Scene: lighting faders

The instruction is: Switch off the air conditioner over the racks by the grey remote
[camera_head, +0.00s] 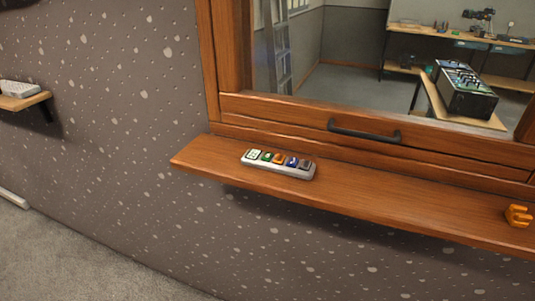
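A light grey, bar-shaped device (280,169) lies on the wooden window sill (370,198), left of the middle. It has a row of several coloured buttons: white, green, orange, blue and a dark one. It may be the grey remote. Another light grey, flat object (18,89) lies on a small shelf at the far left, cut by the picture's edge; I cannot tell what it is. No air conditioner shows. Neither of my grippers is in view.
A closed wooden window (275,111) with a dark handle (364,131) stands behind the sill. An orange object (518,216) sits at the sill's right end. The sill between is clear. Through the glass are a ladder (281,50), benches and a dark console (465,92).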

